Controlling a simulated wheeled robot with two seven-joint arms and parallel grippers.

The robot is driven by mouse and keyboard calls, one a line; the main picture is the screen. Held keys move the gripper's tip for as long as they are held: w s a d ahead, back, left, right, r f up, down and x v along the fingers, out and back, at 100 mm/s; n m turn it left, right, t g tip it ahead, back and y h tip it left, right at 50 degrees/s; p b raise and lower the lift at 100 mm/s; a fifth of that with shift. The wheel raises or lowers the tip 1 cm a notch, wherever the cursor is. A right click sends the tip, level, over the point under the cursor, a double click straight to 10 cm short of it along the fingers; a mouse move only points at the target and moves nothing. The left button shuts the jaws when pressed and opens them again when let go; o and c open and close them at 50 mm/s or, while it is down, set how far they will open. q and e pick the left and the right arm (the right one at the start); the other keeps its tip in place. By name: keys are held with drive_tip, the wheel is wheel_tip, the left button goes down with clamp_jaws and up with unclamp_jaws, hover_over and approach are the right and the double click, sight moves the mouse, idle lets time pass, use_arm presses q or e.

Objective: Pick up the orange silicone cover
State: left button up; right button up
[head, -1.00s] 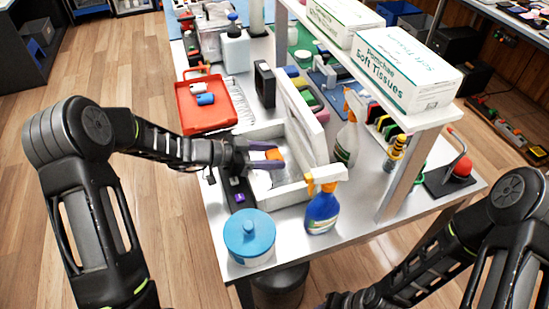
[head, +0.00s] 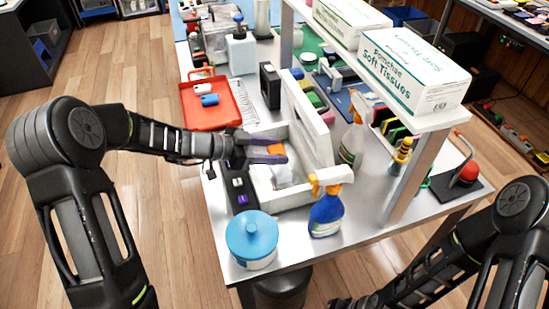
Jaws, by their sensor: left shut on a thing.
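The orange silicone cover (head: 276,149) shows as a small orange patch between the fingers of my left gripper (head: 279,151). The left gripper is shut on it, over the open white box (head: 281,204) on the table. Most of the cover is hidden by the fingers. I cannot tell whether it is clear of the box's floor. My right gripper is not in view; only part of my right arm shows at the lower right.
The box's raised lid (head: 307,118) stands right of the left gripper. A blue spray bottle (head: 327,212) and a blue-lidded tub (head: 252,240) stand in front. A red tray (head: 212,116) lies behind left. A shelf with tissue boxes (head: 412,72) overhangs the right.

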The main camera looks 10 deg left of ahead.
sight(273, 151)
use_arm(q)
wheel_tip(273, 151, up, 4)
drive_tip(key=shift+a+r+b, duration=0.1)
drive_tip(key=shift+r+b, duration=0.1)
drive_tip(key=shift+b, duration=0.4)
drive_tip(key=s+a+b, duration=0.2)
drive_tip(key=s+a, duration=0.3)
drive_tip(key=a, duration=0.3)
drive_tip(key=s+a+b, duration=0.2)
drive_tip(key=s+a, duration=0.3)
drive_tip(key=a, duration=0.3)
drive_tip(key=shift+s+a+b, duration=0.2)
drive_tip(key=shift+s+b, duration=0.05)
drive_tip(key=shift+b, duration=0.05)
drive_tip(key=shift+f, duration=0.15)
